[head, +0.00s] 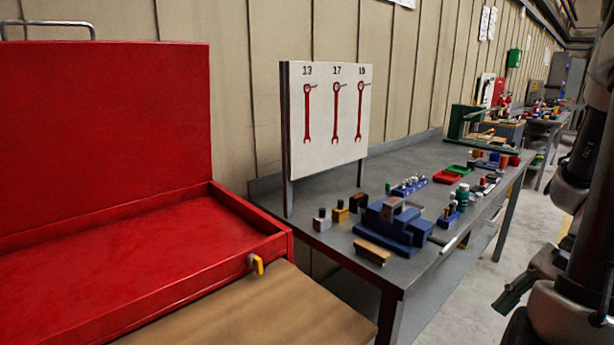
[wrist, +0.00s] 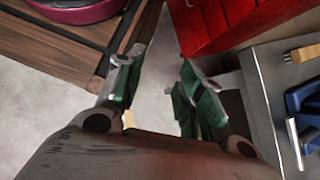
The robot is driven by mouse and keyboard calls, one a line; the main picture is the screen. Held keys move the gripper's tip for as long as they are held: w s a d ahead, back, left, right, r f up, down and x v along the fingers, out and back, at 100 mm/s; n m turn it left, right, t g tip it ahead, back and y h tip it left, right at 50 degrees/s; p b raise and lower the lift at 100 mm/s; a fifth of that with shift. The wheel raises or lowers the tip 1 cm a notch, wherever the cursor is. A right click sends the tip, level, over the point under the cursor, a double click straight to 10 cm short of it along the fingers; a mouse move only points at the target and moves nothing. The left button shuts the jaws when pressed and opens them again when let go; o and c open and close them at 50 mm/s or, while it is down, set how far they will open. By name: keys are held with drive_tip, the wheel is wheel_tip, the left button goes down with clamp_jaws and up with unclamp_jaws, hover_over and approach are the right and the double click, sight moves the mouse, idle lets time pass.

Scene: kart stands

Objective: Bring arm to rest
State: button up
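My gripper (wrist: 160,85) is open and empty in the wrist view, with its green-padded fingers apart and grey floor between them. In the head view my gripper (head: 515,290) hangs at the lower right, beside the workbench and partly cut off by my dark arm links along the right edge. It touches nothing that I can see.
A grey workbench (head: 420,265) carries a blue vise (head: 395,225), small blocks and a wrench board (head: 325,120). An open red toolbox (head: 120,265) is at the left. In the wrist view a wooden slatted surface (wrist: 70,60) lies at upper left. The aisle floor is clear.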

drive_tip(key=w+a+r+n+t+h, duration=0.1)
drive_tip(key=a+r+n+t+h, duration=0.1)
drive_tip(key=r+n, duration=0.6)
drive_tip(key=w+a+r+n+t+h, duration=0.1)
drive_tip(key=a+r+n+t+h, duration=0.2)
drive_tip(key=r+n, duration=0.5)
drive_tip(key=a+r+h, duration=0.1)
drive_tip(key=h, duration=0.1)
drive_tip(key=shift+r+h, duration=0.3)
drive_tip(key=shift+h, duration=0.1)
drive_tip(key=shift+a, duration=0.1)
